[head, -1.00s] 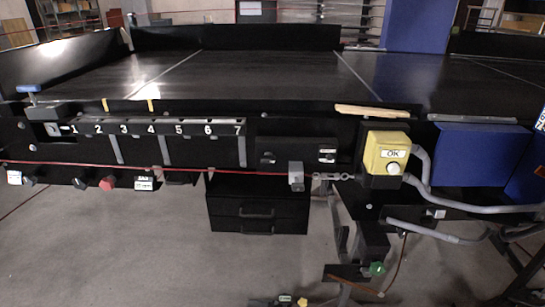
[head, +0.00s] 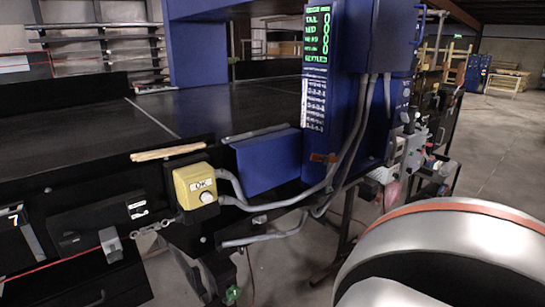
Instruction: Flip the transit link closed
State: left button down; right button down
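I cannot pick out the transit link with certainty in the head view. A small grey chain (head: 152,229) hangs on the front of the conveyor between a grey block (head: 111,245) on the red cord and the yellow OK box (head: 195,186). A small orange-red piece (head: 323,158) sits low on the blue cabinet. Several small fittings crowd the cabinet's right side and are too small to tell apart. Neither gripper is in view. A large rounded white and dark link with an orange band, mine, fills the lower right corner.
The dark conveyor bed (head: 75,138) runs along the left. The blue cabinet (head: 348,100) carries a green-lettered display (head: 317,35). Grey conduits loop from the OK box to the cabinet. Fittings (head: 412,150) stick out on its right. Open concrete floor (head: 500,135) lies farther right.

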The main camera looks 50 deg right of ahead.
aim_at(325, 159)
jog(key=z, duration=2.05)
